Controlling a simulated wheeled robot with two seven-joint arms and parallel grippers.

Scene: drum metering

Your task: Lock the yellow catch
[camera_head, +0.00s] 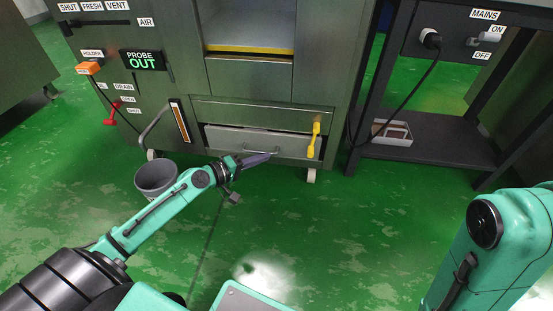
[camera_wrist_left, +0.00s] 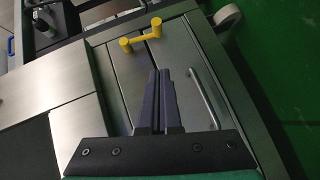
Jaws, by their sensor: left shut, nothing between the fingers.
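The yellow catch (camera_head: 315,138) is on the right of the machine's lower front, by the low drawer (camera_head: 240,140). In the head view it stands about upright and crosses the drawer's top edge. In the left wrist view the yellow catch (camera_wrist_left: 141,36) lies ahead of the fingers, across the seam between two panels. My left gripper (camera_head: 268,156) is in front of the drawer, left of the catch and apart from it. Its fingers (camera_wrist_left: 160,72) are together and empty. My right arm shows at the right edge of the head view, but its gripper is out of view.
The drawer has a bar handle (camera_wrist_left: 205,98) close to my left fingers. A grey bucket (camera_head: 155,178) stands on the floor by my left forearm. A dark side table (camera_head: 440,160) with a small tray (camera_head: 391,133) stands to the right. The green floor ahead is clear.

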